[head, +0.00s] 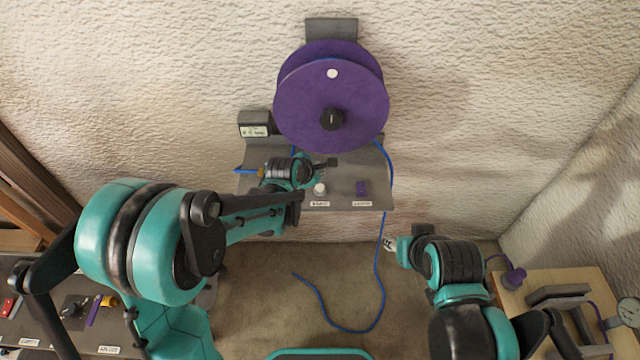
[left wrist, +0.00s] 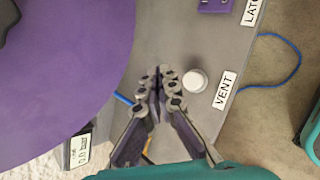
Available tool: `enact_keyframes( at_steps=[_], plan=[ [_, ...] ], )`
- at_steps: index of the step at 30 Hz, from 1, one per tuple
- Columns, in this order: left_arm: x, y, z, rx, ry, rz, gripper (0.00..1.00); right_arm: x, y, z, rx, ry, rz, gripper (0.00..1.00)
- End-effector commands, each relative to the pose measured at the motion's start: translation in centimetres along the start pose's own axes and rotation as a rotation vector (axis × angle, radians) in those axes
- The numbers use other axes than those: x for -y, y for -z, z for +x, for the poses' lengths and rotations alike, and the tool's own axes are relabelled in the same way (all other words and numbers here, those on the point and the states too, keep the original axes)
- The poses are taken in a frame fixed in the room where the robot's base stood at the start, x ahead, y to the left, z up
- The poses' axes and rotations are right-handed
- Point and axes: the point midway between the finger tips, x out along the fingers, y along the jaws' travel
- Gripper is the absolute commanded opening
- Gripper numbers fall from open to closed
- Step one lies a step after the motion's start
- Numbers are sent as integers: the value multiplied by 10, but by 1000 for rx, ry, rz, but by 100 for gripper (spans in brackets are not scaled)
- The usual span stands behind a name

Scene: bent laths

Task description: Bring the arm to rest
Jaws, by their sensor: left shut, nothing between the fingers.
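My left gripper (head: 328,163) is over the grey panel (head: 285,197), just below the purple reel. In the left wrist view its fingers (left wrist: 160,78) are shut with nothing between them. Their tips are beside the round white button (left wrist: 194,80) by the VENT label; whether they touch the panel I cannot tell. The button also shows in the head view (head: 320,188). My right gripper (head: 390,244) is at the lower right of the panel, close to the hanging blue cord. Its fingers are too small and turned away to read.
A purple reel (head: 350,100) with a black knob (head: 332,119) stands above the panel. A blue cord (head: 378,285) hangs from it and curls on the floor. A purple piece (head: 361,188) is on the panel. A wooden table (head: 590,280) stands right, a grey bench (head: 30,335) left.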

Motion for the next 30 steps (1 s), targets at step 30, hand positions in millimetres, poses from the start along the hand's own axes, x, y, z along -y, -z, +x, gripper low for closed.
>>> enact_keyframes(
  at_steps=[30],
  plan=[
    [16,78,-196,-177,92,1156,0,0,-1,1,0,0,0,40]
  ],
)
